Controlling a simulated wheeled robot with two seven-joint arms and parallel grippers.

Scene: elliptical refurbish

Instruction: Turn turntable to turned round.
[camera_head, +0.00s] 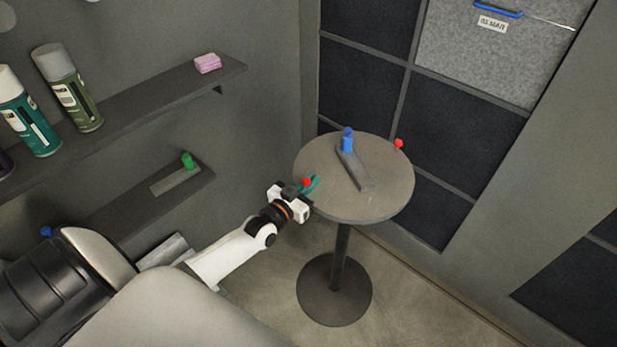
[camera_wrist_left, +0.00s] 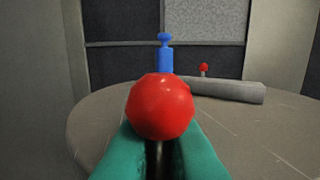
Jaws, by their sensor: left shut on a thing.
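The turntable (camera_head: 385,200) is a round grey top on a single post with a round foot (camera_head: 335,292). It also shows in the left wrist view (camera_wrist_left: 262,140). Two red knobs stand at its rim: a far one (camera_head: 398,143) and a near one (camera_head: 306,182). My left gripper (camera_head: 310,184) has teal fingers and is shut on the near red knob, which fills the middle of the left wrist view (camera_wrist_left: 160,107). A blue peg (camera_head: 347,140) stands at one end of a grey bar (camera_head: 355,172) on the top. My right gripper is not in view.
Two wall shelves are at the left. The upper one (camera_head: 150,104) holds spray cans (camera_head: 70,90) and a pink block (camera_head: 207,63). The lower one (camera_head: 120,208) holds a green peg (camera_head: 187,160). Dark panelled wall (camera_head: 440,145) stands close behind the turntable.

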